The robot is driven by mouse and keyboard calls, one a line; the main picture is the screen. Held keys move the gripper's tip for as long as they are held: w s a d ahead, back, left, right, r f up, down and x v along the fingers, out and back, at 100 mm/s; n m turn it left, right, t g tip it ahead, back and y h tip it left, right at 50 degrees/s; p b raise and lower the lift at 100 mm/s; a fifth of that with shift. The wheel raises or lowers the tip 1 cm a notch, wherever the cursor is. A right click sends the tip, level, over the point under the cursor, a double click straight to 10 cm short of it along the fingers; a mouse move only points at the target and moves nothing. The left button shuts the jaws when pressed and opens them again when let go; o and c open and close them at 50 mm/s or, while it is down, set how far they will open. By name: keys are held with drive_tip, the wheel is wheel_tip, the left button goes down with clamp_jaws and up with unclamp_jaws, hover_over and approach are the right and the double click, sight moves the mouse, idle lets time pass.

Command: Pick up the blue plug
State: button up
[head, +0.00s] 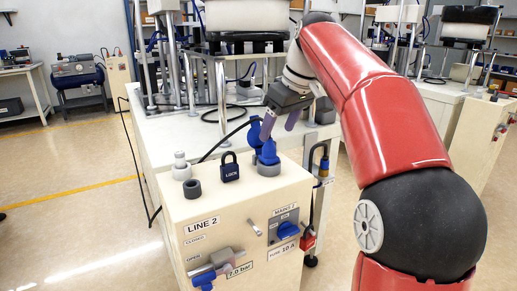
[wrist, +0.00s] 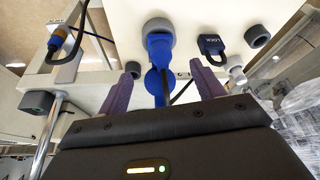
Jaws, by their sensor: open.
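The blue plug (head: 268,154) stands upright in a grey round socket (head: 269,169) on top of the cream LINE 2 box. A black cable leads away from its upper part. In the wrist view the plug (wrist: 158,48) lies between the two purple fingers, with its grey socket (wrist: 158,26) beyond. My gripper (head: 279,124) is open and tilted down at the plug's upper part. In the wrist view my gripper (wrist: 164,67) has a finger on each side of the plug, with gaps visible. One finger partly hides the plug in the head view.
A dark blue LOCK padlock (head: 229,168) stands just left of the plug. An empty-looking grey ring (head: 192,188) and a pale fitting (head: 181,166) are farther left. The cream box (head: 178,212) carries a valve (head: 213,264) and a MAINS switch (head: 287,230) on its front.

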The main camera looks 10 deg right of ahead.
sight(272, 140)
drive_tip(key=b+x, duration=0.1)
drive_tip(key=x, duration=0.6)
drive_tip(key=shift+w+a+f, duration=0.15)
drive_tip(key=shift+w+f, duration=0.05)
drive_tip(key=c, duration=1.2)
